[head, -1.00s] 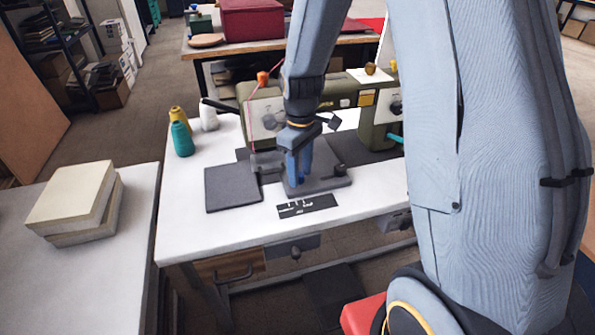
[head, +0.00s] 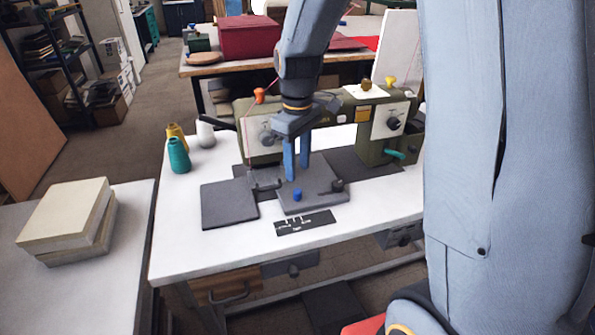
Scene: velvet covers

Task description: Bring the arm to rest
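My gripper (head: 297,170) points down in the head view, with its two blue fingers apart and nothing visible between them. It hangs in front of the olive-green sewing machine (head: 372,148). A small blue knob (head: 297,194) stands on the dark grey plate (head: 318,203) just below the fingertips, which look clear of it. My arm reaches in from the right and hides part of the machine and table.
The white table (head: 175,255) also bears a dark square pad (head: 229,204), a black scale strip (head: 303,222), and teal (head: 179,156), yellow and white thread cones. Stacked cream blocks (head: 65,215) lie on the left table. A red box (head: 249,38) stands behind.

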